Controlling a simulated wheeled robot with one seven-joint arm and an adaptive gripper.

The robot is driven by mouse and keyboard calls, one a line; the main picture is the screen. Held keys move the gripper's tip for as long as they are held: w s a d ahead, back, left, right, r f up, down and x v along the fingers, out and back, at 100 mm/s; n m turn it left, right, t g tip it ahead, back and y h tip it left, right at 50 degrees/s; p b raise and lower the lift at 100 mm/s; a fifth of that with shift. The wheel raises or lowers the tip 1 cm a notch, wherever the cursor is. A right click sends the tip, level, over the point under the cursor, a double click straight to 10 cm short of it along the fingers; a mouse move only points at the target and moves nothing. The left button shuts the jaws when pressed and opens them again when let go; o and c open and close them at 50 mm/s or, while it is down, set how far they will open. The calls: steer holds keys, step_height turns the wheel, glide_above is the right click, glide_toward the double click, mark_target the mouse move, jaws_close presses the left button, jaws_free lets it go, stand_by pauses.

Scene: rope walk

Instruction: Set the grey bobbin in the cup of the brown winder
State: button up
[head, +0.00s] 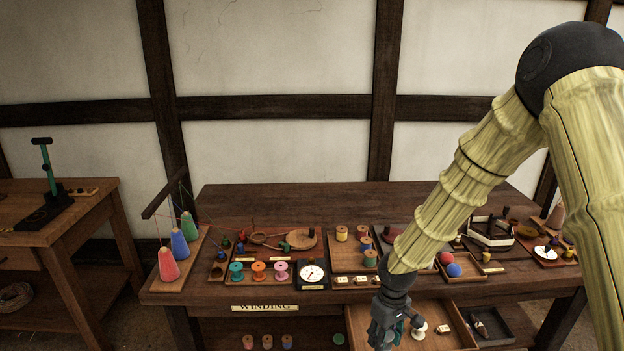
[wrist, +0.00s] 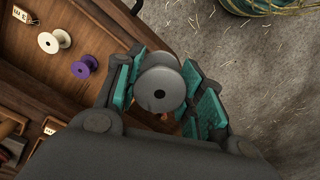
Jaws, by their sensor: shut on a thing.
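My gripper (head: 388,330) hangs in front of the winding table, beside the open drawer, in the head view. In the wrist view its teal-padded fingers (wrist: 163,92) are shut on the grey bobbin (wrist: 160,80), with one flange and its dark centre hole facing the camera. The bobbin is held over the floor side of the drawer. In the head view I cannot make out the bobbin clearly. A brown round piece with a dark knob (head: 303,239) lies on the table left of centre; I cannot tell whether it is the brown winder or where its cup is.
The open drawer (head: 362,322) holds a white bobbin (wrist: 48,42) and a purple bobbin (wrist: 82,68). The tabletop is crowded: coloured cones (head: 168,265), a dial (head: 312,273), a tray of spools (head: 345,262) and red and blue balls (head: 453,269). Clear wood lies at the back.

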steer(key=s+f+m+b, duration=0.2)
steer(key=f+m+b, duration=0.1)
steer(key=f+b, duration=0.2)
steer(key=s+f+m+b, duration=0.2)
steer(key=f+b, duration=0.3)
steer(key=f, duration=0.4)
steer(key=shift+s+a+f+m, duration=0.15)
steer(key=shift+s+a+m, duration=0.3)
steer(key=shift+s, duration=0.2)
